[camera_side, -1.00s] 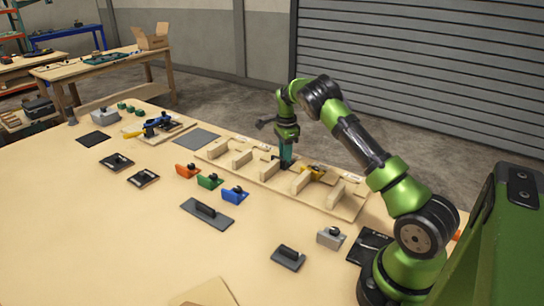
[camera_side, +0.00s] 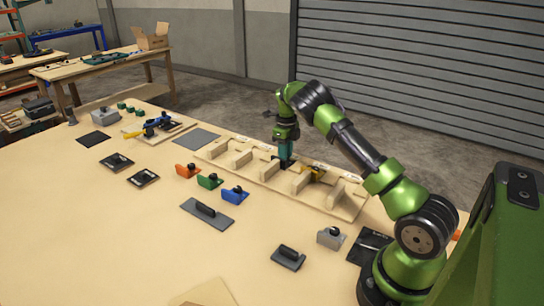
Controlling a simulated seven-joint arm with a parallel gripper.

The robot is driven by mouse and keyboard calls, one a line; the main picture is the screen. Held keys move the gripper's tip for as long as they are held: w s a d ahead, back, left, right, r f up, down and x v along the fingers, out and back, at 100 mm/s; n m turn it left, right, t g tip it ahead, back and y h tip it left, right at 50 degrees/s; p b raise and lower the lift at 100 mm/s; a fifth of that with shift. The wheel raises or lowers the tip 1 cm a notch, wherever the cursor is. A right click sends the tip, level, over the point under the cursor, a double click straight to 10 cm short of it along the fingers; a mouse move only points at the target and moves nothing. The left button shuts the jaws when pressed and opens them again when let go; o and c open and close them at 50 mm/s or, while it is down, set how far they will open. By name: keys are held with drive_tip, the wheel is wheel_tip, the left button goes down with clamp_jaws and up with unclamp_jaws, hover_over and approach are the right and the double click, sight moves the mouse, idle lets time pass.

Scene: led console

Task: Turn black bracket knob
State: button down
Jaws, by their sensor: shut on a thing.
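My gripper (camera_side: 285,160) points straight down over the middle of the long wooden fixture board (camera_side: 335,207). It is shut on the black bracket knob, which is mostly hidden by the fingers. Dark parts of the black bracket (camera_side: 285,165) show at the fingertips, between the wooden blocks. I cannot tell the knob's angle at this size.
A yellow bracket (camera_side: 315,171) sits on the fixture just right of my gripper. Orange (camera_side: 187,171), green (camera_side: 210,181) and blue (camera_side: 235,195) brackets stand in front of the board. A grey block (camera_side: 331,238) and dark handled plates (camera_side: 208,215) lie nearer. The front left table is clear.

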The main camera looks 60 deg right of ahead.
drive_tip(key=m, duration=0.5)
drive_tip(key=shift+r+m, duration=0.15)
drive_tip(key=shift+m, duration=0.15)
drive_tip(key=shift+w+m, duration=0.1)
drive_tip(key=shift+m, duration=1.7)
drive_tip(key=shift+r, duration=0.1)
drive_tip(key=c, duration=1.2)
unclamp_jaws()
drive_tip(key=shift+o, duration=0.2)
wheel_tip(320, 180, up, 17)
